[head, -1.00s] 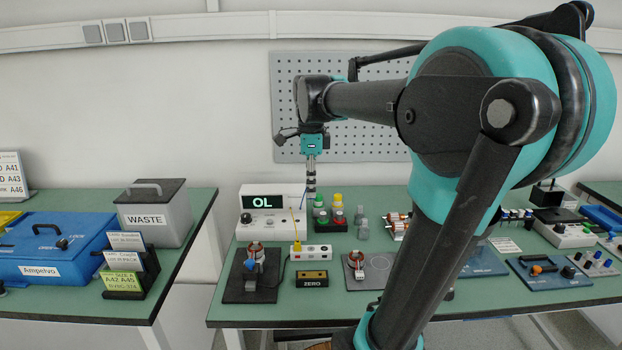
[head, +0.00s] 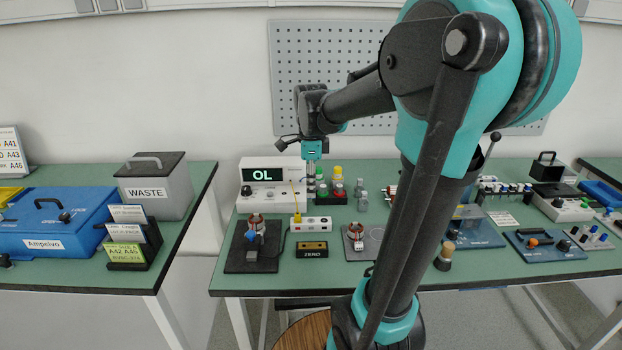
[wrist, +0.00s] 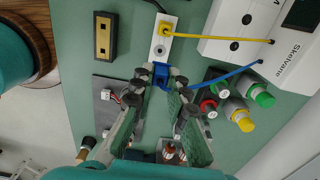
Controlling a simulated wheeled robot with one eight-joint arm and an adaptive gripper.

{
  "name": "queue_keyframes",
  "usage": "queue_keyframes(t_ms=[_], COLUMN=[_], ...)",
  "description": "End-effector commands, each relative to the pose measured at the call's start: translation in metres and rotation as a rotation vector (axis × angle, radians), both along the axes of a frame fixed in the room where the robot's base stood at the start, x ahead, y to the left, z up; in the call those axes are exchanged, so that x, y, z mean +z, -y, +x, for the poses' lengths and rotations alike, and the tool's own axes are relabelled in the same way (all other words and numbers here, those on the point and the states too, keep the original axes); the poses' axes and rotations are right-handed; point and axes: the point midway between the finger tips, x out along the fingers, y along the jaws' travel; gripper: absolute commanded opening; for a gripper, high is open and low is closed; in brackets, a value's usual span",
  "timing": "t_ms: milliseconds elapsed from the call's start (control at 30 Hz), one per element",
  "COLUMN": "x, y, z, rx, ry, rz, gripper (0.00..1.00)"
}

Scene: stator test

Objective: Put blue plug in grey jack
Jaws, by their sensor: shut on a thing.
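My gripper (wrist: 162,82) is shut on the blue plug (wrist: 160,72), whose blue cable runs right to the white meter. In the wrist view the plug is over the lower end of a white socket block (wrist: 151,88). A dark ringed jack (wrist: 160,50) shows on the block between the blue plug and a seated yellow plug (wrist: 167,29); I cannot tell whether it is the grey one. In the head view my gripper (head: 310,196) is above and behind the block (head: 316,224). The blue plug is too small to make out there.
The white meter (head: 250,202) reads OL behind the block. A black ZERO box (head: 312,250) lies in front, between two dark plates with copper-wound parts.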

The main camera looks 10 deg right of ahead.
Motion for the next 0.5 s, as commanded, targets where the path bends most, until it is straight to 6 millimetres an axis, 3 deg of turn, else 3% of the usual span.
queue_keyframes(t_ms=[500], x=[-0.047], y=[0.0], z=[0.0], rx=[0.0], ry=[0.0], rz=[0.0], gripper=[0.0])
